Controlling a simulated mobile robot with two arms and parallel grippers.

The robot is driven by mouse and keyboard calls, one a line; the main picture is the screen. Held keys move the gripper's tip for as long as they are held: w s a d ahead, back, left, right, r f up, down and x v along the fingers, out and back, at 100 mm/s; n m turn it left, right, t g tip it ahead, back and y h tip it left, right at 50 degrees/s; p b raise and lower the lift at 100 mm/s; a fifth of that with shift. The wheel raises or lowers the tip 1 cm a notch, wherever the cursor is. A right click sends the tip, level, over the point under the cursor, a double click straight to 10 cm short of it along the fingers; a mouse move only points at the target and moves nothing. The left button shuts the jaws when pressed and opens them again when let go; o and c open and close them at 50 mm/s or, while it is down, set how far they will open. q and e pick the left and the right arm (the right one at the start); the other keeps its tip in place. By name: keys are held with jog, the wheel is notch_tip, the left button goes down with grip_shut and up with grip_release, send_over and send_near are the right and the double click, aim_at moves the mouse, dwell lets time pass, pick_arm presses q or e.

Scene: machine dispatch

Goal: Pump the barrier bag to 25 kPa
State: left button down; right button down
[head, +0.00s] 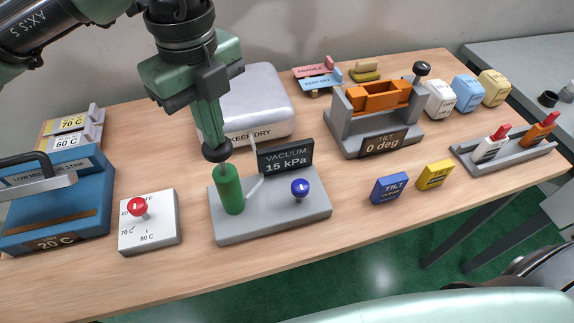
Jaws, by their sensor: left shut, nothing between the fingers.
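The vacuum unit (272,219) is a grey base near the front middle of the table. Its dark display (286,159) reads "VACUUM 15 kPa". A green pump handle (228,189) stands upright at its left, and a blue knob (299,188) sits at its right. My left gripper (216,153) points down with its fingers shut, its tip at or just above the top of the green handle; I cannot tell whether they touch. A silvery bag (245,92) marked "KEEP DRY" lies behind the unit, partly hidden by my gripper. My right gripper is not in view.
A white dial box (149,232) with a red knob and a blue heater (58,217) reading 20 C stand left. A grey tilt stand (347,127) reading 0 deg is right of the bag. Blue (389,188) and yellow (434,175) tilt labels lie near the front edge.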

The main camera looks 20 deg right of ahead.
pick_arm(q)
jog(key=shift+f+b, duration=0.3)
jog(key=shift+f, duration=0.2)
jog(key=shift+r+p, duration=1.8)
jog(key=shift+r, duration=1.8)
